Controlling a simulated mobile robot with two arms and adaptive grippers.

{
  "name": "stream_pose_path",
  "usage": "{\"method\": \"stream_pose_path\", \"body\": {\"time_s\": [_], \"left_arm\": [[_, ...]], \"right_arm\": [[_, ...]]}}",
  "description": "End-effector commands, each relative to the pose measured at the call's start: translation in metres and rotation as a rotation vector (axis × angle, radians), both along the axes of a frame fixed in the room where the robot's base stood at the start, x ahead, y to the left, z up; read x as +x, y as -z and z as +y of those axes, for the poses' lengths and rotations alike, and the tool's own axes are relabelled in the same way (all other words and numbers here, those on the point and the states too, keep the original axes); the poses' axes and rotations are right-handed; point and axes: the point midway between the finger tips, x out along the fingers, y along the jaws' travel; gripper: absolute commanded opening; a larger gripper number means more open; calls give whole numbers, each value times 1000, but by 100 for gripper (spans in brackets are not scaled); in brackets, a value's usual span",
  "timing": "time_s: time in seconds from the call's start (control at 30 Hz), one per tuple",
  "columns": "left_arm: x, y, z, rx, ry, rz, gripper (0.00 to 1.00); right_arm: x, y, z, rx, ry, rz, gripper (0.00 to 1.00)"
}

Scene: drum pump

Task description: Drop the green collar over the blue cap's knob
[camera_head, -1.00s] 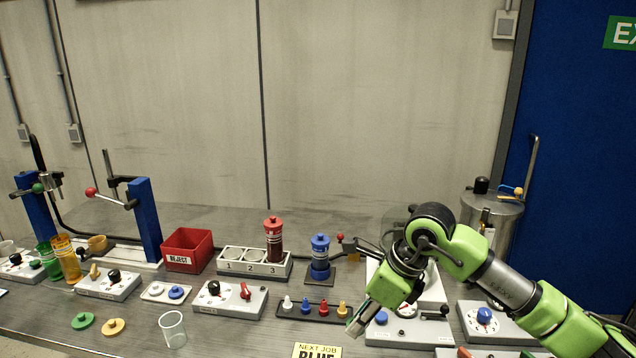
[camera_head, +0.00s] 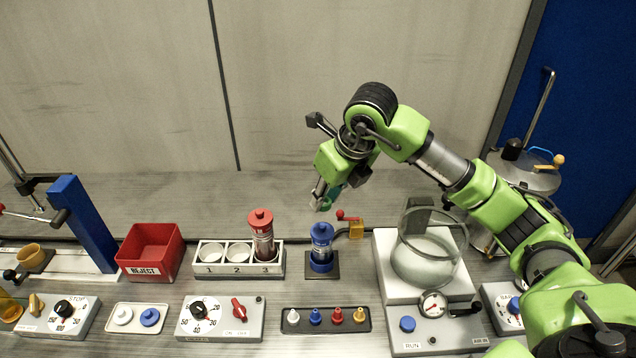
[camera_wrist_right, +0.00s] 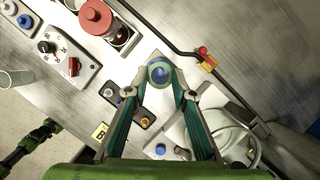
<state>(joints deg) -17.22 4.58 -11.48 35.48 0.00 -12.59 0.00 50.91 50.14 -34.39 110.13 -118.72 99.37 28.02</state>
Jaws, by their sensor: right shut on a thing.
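The blue-capped canister (camera_head: 321,258) stands upright on a dark square base in the head view. My right gripper (camera_head: 323,203) is above it, apart from it and pointing down. In the right wrist view the right gripper's (camera_wrist_right: 161,78) teal-padded fingers are shut on the green collar (camera_wrist_right: 160,87). The blue cap's knob (camera_wrist_right: 159,72) shows through the collar's hole, roughly centred from this angle. The height gap cannot be judged there. In the head view the collar is mostly hidden by the fingers. A green and black arm part, possibly my left gripper, shows small at the lower left of the wrist view.
A red canister (camera_head: 262,240) stands in the white numbered rack (camera_head: 210,270) to the left. A red lever with a brass block (camera_head: 356,230) is close on the right, beside a glass bowl (camera_head: 425,262). A tray of coloured pegs (camera_head: 326,320) lies in front.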

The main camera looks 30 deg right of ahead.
Motion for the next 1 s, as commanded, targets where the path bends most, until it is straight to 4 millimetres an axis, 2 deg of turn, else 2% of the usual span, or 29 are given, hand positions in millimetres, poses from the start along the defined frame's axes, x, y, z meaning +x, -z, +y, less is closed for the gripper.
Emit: {"method": "stream_pose_path", "body": {"time_s": [0.27,0.7,1.0], "left_arm": [[1,8,0,0,0,-1,14],[1,31,0,0,0,-1,14],[1,38,0,0,0,-1,14]], "right_arm": [[0,13,0,1,0,1,18],[0,48,0,0,-1,1,18],[0,54,0,1,0,0,18]]}}
